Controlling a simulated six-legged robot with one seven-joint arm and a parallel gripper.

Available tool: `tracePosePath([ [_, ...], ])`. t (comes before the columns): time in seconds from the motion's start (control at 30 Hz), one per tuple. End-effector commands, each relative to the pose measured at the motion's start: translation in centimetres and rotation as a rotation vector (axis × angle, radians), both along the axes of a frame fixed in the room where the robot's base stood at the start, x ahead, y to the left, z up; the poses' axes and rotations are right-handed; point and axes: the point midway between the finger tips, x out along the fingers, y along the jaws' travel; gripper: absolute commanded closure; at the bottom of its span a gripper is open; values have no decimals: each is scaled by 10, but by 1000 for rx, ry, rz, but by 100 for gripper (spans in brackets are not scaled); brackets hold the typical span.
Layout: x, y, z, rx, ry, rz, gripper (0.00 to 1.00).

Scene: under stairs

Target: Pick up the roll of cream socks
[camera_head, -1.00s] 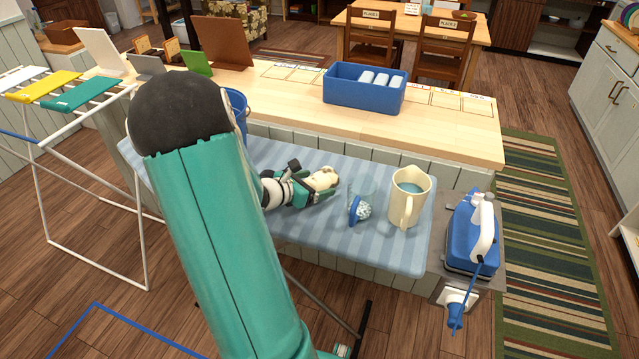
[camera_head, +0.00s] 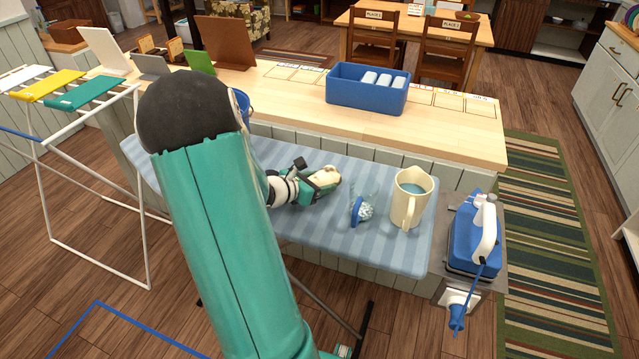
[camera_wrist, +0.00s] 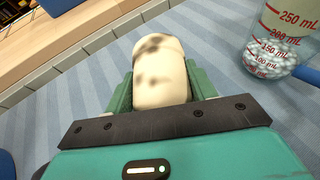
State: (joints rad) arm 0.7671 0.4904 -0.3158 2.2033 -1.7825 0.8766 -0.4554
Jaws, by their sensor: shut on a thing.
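The roll of cream socks (camera_wrist: 160,72) is cream with brownish dark smudges and sits between the two green fingers of my gripper (camera_wrist: 158,95) in the wrist view. My gripper is shut on it. In the head view my gripper (camera_head: 322,182) is over the blue striped ironing board, and the cream roll (camera_head: 328,175) shows at its tip. I cannot tell from these views whether the roll touches the board.
A measuring beaker with white beads (camera_wrist: 272,48) stands just right of the gripper, with a cream jug (camera_head: 408,198) beyond. A blue iron (camera_head: 474,240) rests at the board's right end (camera_head: 400,262). A blue bin (camera_head: 345,97) stands on the wooden counter behind.

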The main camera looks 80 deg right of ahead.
Motion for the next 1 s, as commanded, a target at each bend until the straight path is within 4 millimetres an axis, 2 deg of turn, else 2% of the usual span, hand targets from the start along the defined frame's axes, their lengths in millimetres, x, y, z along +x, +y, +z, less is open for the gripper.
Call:
tracePosePath([
  [0.2, 0, 0, 28, -5, -4, 0, 67],
  [0.5, 49, 39, 93, -3, -7, 7, 67],
  [0.63, 75, 61, 106, -1, -4, 7, 67],
  [0.8, 97, 80, 119, 0, -2, 4, 67],
  [1.0, 107, 90, 125, 1, -1, 1, 67],
])
